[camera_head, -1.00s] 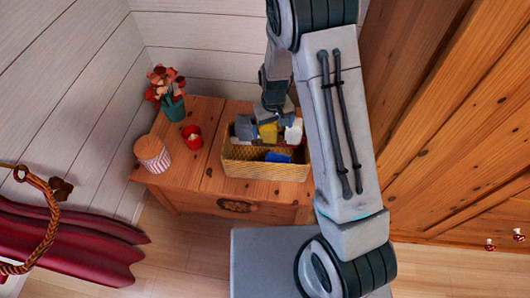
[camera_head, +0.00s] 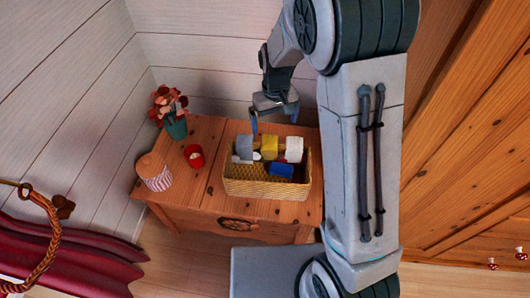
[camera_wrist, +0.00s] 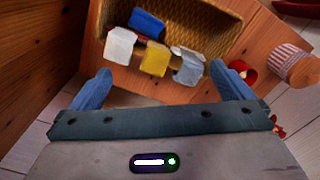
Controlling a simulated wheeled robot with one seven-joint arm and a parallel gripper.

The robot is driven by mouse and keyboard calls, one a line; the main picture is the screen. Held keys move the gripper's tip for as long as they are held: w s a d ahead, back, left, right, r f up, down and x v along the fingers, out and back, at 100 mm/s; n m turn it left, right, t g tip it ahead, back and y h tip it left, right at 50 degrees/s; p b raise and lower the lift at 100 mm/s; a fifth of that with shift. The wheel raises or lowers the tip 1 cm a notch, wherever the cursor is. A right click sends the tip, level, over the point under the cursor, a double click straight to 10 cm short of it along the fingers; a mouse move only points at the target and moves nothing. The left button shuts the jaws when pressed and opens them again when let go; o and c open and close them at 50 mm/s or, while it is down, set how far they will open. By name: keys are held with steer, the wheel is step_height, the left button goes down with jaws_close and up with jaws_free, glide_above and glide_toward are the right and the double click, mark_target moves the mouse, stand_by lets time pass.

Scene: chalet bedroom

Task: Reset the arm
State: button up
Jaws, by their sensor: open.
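My gripper (camera_head: 275,115) is open and empty, with its fingers pointing down above the back edge of the wicker basket. In the wrist view its two blue fingers (camera_wrist: 165,88) stand wide apart, with nothing held between them. The wicker basket (camera_head: 262,188) sits on the wooden cabinet. It holds a grey item (camera_head: 244,147), a yellow item (camera_head: 269,147), a white item (camera_head: 294,149) and a blue item (camera_head: 282,170). My upper arm fills the right of the head view.
The wooden cabinet (camera_head: 207,190) also bears a red candle cup (camera_head: 194,156), a striped jar (camera_head: 154,172) and a teal flower vase (camera_head: 176,127). A plank wall stands behind. A wooden panel (camera_head: 470,130) rises at right.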

steer(key=s+d+r+m+t+p, duration=0.1)
steer(key=s+d+r+p, duration=0.3)
steer(key=s+r, duration=0.6)
steer(key=s+d+r+m+t+p, duration=0.1)
steer(key=s+d+r+m+p, duration=0.2)
steer(key=s+d+r, duration=0.3)
steer(key=shift+s+r+t+p, duration=0.4)
steer(key=shift+s+r+p, duration=0.3)
steer(key=shift+s+r, duration=1.95)
steer(key=shift+w+a+r, duration=0.1)
steer(key=shift+w+r, duration=0.35)
